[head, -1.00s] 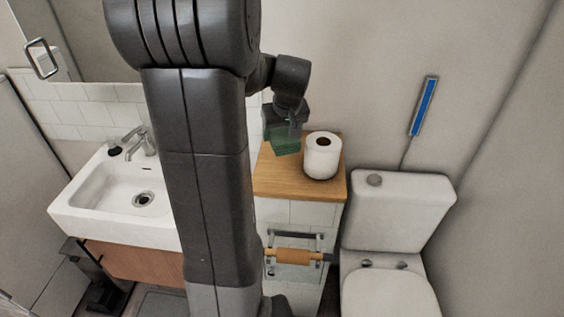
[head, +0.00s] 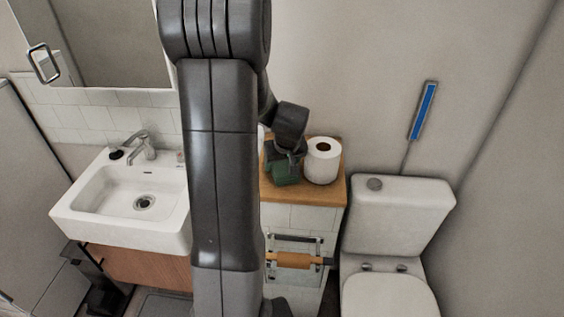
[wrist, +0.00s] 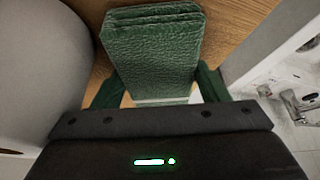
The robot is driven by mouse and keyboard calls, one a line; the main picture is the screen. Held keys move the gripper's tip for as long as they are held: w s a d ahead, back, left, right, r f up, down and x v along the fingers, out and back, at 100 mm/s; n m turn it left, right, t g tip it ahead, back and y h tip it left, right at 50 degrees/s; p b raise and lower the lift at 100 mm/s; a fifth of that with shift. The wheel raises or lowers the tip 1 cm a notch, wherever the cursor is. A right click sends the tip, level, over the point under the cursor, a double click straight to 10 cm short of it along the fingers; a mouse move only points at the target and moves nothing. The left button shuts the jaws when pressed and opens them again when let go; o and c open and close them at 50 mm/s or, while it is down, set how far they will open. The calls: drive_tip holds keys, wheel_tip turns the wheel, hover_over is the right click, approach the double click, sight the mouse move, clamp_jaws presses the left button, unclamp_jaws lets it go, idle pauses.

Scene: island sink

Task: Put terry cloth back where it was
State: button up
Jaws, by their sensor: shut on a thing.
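The terry cloth (wrist: 155,50) is green and folded. In the wrist view it sits between the two fingers of my gripper (wrist: 155,95), with the wooden top close behind it. In the head view the cloth (head: 285,174) shows as a dark green patch below my gripper (head: 287,165), at the left part of the wooden cabinet top (head: 308,192). My gripper is shut on the cloth. I cannot tell whether the cloth touches the wood. My arm hides part of the cabinet's left side.
A toilet paper roll (head: 322,161) stands upright on the cabinet top, just right of my gripper. A white sink (head: 120,195) with a faucet is to the left. A toilet (head: 398,215) is to the right.

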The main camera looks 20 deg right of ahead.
drive_tip(key=o, duration=0.6)
drive_tip(key=v, duration=1.2)
drive_tip(key=shift+b, duration=0.35)
drive_tip(key=x, duration=1.2)
drive_tip(key=shift+f+p, duration=0.15)
drive_tip(key=shift+p, duration=0.25)
drive_tip(key=shift+r, duration=0.25)
